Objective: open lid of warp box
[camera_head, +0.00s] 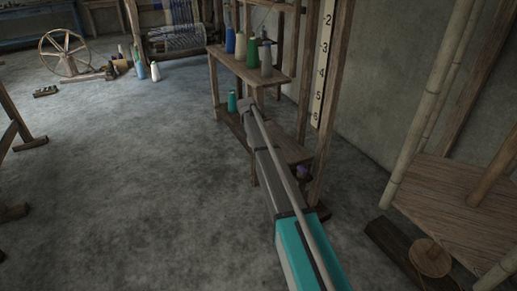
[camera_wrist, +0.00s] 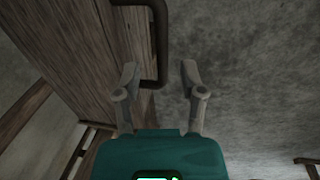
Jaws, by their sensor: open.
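In the wrist view, a dark wooden plank surface (camera_wrist: 75,50) fills the upper left, and I take it as part of the warp box. A dark metal bar handle (camera_wrist: 161,40) is fixed to it and bends round at its lower end. My gripper (camera_wrist: 159,68) is open, with one finger on each side of the handle as seen in the picture. I cannot tell how far the handle is from the fingertips or whether they touch. No lid edge can be made out. I cannot make out the handle or my gripper's fingers in the head view.
A wooden shelf (camera_head: 226,60) with several thread cones stands at the upper middle of the head view. A spinning wheel (camera_head: 64,53) is at the far left. A wooden board (camera_head: 440,190) and bamboo poles (camera_head: 432,95) are at right.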

